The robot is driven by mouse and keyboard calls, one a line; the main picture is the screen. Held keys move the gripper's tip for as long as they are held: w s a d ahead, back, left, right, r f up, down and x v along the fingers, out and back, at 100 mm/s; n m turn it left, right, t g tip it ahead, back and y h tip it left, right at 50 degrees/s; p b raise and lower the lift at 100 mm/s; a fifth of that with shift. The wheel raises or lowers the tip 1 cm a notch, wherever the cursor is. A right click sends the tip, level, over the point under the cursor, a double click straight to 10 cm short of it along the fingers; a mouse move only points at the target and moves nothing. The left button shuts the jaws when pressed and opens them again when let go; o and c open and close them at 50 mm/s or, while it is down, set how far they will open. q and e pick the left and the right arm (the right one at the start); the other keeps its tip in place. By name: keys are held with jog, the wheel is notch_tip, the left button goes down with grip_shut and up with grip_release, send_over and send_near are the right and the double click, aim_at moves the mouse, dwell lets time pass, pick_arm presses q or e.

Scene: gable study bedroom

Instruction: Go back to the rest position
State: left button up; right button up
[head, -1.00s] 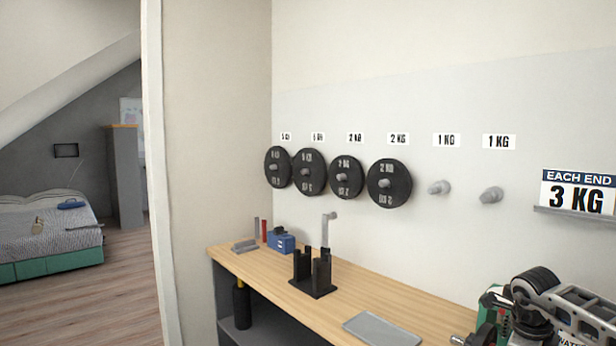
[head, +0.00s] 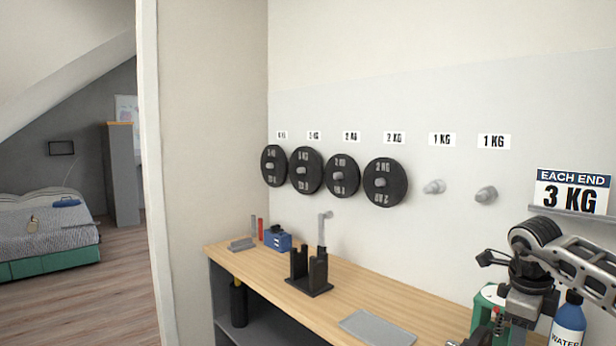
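My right arm (head: 580,262) comes in from the right edge over the right end of the wooden bench. Its dark wrist (head: 530,272) stands in front of a green item (head: 487,305) and a water bottle (head: 569,322). A small dark pronged part sticks out to the left of the wrist. I cannot make out the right gripper's fingers or whether they hold anything. My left arm and gripper are out of view.
The wooden bench (head: 375,293) carries a black stand (head: 309,272), a grey tray (head: 377,328) and a blue box (head: 278,239). Black weight plates (head: 385,186) hang on the wall, with two bare pegs (head: 434,187) beside them. A sign (head: 572,192) reads 3 KG each end. Open floor (head: 105,295) lies left.

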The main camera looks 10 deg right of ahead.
jog(key=w+v, duration=0.1)
jog(key=v, duration=0.5)
jog(key=a+f+n+y+p, duration=0.1)
jog(key=a+f+y, duration=0.35)
jog(key=a, duration=0.65)
jog(key=a+f+n+y+p, duration=0.1)
jog(key=a+f+y, duration=0.3)
jog(key=a, duration=0.7)
jog(key=s+a+r+m+t+y+p, duration=0.1)
jog(key=s+a+m+y, duration=0.25)
jog(key=a+y, duration=0.45)
jog(key=s+a+m+t+y, duration=0.1)
jog(key=s+a+m+y, duration=0.3)
jog(key=a, duration=0.7)
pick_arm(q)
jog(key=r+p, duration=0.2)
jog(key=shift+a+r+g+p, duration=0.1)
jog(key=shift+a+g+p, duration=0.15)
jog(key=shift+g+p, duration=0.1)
pick_arm(e)
jog(key=s+d+f+m+t+h, duration=0.3)
jog(key=s+f+m+h, duration=0.4)
jog(key=m, duration=1)
jog(key=s+d+f+m+t+h, duration=0.4)
jog(key=s+d+f+m+h, duration=0.2)
jog(key=m, duration=1.2)
notch_tip(320, 180, down, 3)
jog(key=shift+s+d+r+h, duration=0.1)
jog(key=shift+s+d+h, duration=0.2)
jog(key=shift+s+h, duration=0.65)
